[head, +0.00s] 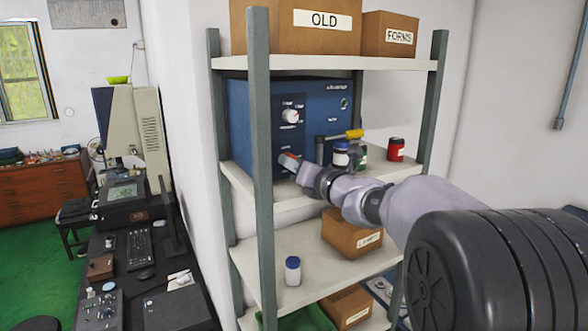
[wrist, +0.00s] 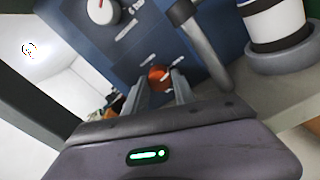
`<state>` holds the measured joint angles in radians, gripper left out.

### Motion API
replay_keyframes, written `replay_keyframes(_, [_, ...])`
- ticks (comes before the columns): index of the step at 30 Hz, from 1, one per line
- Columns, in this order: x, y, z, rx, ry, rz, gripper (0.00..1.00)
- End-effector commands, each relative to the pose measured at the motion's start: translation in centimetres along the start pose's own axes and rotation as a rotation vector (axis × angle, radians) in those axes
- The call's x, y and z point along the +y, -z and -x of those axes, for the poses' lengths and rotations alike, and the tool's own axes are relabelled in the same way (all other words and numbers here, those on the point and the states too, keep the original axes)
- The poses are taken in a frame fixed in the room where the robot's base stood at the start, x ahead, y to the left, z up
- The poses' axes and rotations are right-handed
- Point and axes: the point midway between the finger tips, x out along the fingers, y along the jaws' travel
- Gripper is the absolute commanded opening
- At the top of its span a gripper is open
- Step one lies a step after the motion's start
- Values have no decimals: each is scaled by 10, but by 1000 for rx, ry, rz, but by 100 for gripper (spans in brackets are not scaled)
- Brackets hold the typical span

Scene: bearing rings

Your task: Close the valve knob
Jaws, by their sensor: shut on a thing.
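The blue panel box (head: 343,104) stands on the middle shelf. A red-orange round knob (wrist: 159,76) sits low on its front and fits the valve knob, though no label on it is readable. My gripper (wrist: 164,88) is shut on this knob, with one finger on each side. In the head view my gripper (head: 291,162) reaches in from the right to the lower front of the box, and the knob is mostly hidden there. A white dial knob (head: 291,116) sits higher on the panel; it also shows in the wrist view (wrist: 103,10).
A grey pipe (wrist: 203,45) rises close to the right of my gripper. Shelf posts (head: 260,170) flank the space.

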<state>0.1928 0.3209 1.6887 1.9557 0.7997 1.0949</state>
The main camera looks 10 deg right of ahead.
Motion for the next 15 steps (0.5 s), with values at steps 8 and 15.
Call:
replay_keyframes(8, [-2, 3, 0, 6, 5, 247, 0])
replay_keyframes(15, [-2, 3, 0, 16, 12, 475, 0])
